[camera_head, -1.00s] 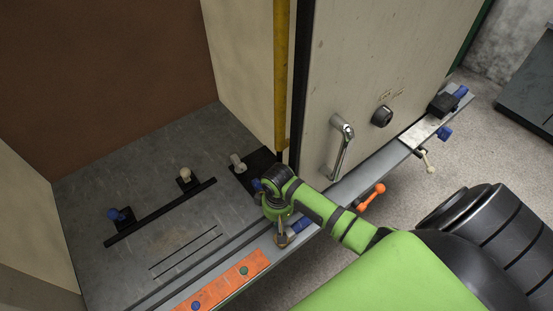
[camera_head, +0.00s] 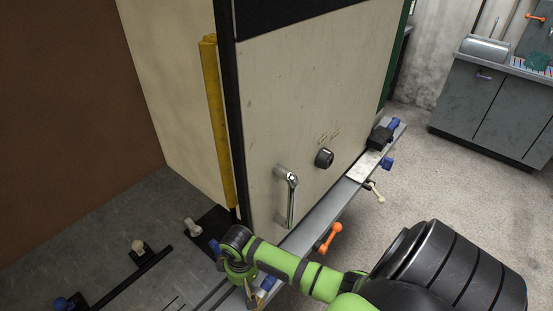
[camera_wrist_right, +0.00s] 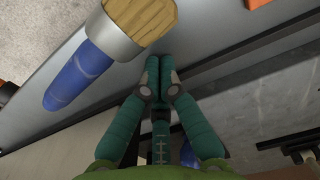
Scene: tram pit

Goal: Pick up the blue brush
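The blue brush shows large in the right wrist view, with a blue handle (camera_wrist_right: 78,76) and a metal band around a light brown head (camera_wrist_right: 140,18). In the head view, its blue handle (camera_head: 268,283) shows at the bottom on a grey ledge, partly cut by my arm. My right gripper (camera_wrist_right: 158,62) has its teal fingers together with nothing seen between them. The fingertips are beside the brush and appear apart from it. In the head view the right fingers are hidden behind my green wrist. My left gripper is in no view.
A pale door panel with a metal handle (camera_head: 287,195) and a black knob (camera_head: 324,158) rises behind the ledge (camera_head: 325,212). An orange lever (camera_head: 330,237) and a white lever (camera_head: 374,190) stick out from the ledge. A grey cabinet (camera_head: 495,105) stands far right. Open floor (camera_head: 440,190) lies between.

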